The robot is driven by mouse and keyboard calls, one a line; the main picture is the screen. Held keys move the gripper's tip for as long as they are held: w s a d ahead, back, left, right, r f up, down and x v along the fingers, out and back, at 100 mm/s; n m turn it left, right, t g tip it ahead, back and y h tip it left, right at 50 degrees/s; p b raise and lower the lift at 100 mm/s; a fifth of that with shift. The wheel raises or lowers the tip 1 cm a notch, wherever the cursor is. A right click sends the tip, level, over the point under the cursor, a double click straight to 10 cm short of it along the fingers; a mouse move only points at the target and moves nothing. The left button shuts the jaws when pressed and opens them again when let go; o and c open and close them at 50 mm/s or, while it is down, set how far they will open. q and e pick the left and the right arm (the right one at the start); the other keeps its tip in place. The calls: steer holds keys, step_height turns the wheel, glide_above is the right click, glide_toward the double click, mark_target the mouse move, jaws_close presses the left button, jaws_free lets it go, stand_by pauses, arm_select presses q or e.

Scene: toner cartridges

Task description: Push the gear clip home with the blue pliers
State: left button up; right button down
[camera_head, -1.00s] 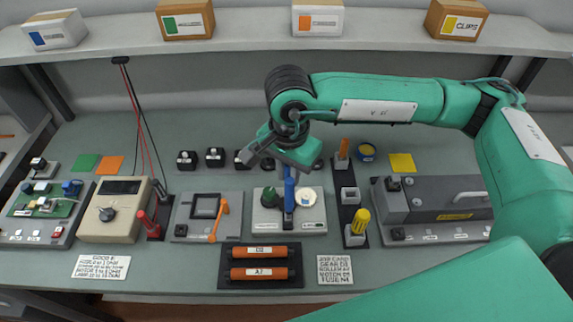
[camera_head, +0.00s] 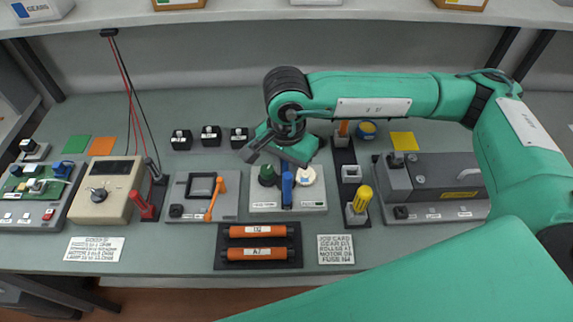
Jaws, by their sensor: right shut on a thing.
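My right gripper (camera_head: 288,160) is above the grey plate (camera_head: 262,203) at the middle of the bench. It is shut on the blue pliers (camera_head: 287,190), which hang upright below it with their lower end at the plate. A green round part (camera_head: 267,175) stands left of the pliers and a cream round gear (camera_head: 305,176) stands right of them. I cannot make out the gear clip; the pliers and gripper cover the middle of the plate. Whether the pliers touch a part there, I cannot tell. My left gripper is not in view.
An orange-handled fixture (camera_head: 206,197) stands to the left. A dark tool holder (camera_head: 351,187) with a yellow-handled tool (camera_head: 360,200) stands close on the right, before a grey machine (camera_head: 435,182). A tray (camera_head: 225,252) of orange rollers lies in front. Small black blocks (camera_head: 210,136) stand behind.

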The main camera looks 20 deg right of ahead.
steer(key=shift+w+d+b, duration=0.2)
steer(key=shift+w+b, duration=0.45)
steer(key=shift+w, duration=0.15)
stand_by(0.7)
stand_by(0.3)
steer(key=shift+s+b, duration=0.2)
steer(key=shift+b, duration=0.4)
